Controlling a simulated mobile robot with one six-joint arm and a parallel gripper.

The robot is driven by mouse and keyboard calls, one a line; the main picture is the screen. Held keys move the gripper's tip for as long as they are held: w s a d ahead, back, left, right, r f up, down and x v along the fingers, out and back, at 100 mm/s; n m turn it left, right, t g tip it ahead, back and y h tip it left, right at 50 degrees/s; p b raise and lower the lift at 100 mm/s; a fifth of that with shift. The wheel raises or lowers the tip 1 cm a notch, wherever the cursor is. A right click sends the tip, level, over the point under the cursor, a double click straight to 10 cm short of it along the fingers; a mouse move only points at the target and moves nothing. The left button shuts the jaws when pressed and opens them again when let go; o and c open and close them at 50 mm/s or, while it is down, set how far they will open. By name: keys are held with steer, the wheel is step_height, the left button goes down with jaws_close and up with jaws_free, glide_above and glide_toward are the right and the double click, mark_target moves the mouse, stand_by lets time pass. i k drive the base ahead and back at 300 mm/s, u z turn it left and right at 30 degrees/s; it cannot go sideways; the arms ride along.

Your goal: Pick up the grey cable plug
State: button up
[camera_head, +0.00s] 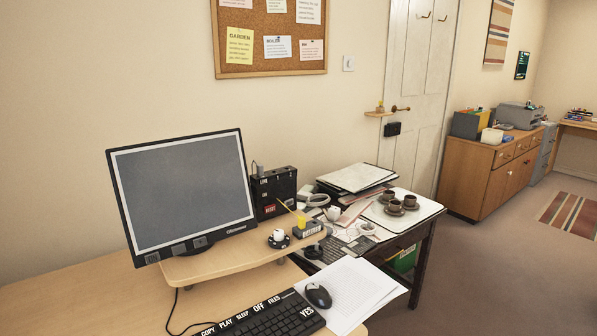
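A small dark grey upright piece (258,169) stands at the top left of a black box (275,191) with white lettering and a red label. It may be the grey cable plug, but it is too small to be sure. The box stands at the wall, just right of the monitor (183,194). A grey block with a pale label (307,229) lies on the right end of the wooden monitor stand (215,262). My gripper is not in view.
A keyboard (275,318), mouse (318,295) and papers (350,289) lie in front. A side table to the right holds folders (357,178) and several dark cups. Open floor (500,265) lies right.

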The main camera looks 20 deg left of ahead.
mark_target(260, 167)
steer(key=z, duration=0.45)
steer(key=i, duration=0.4)
steer(key=u, duration=2.9)
steer(key=i, duration=0.1)
steer(key=z, duration=1)
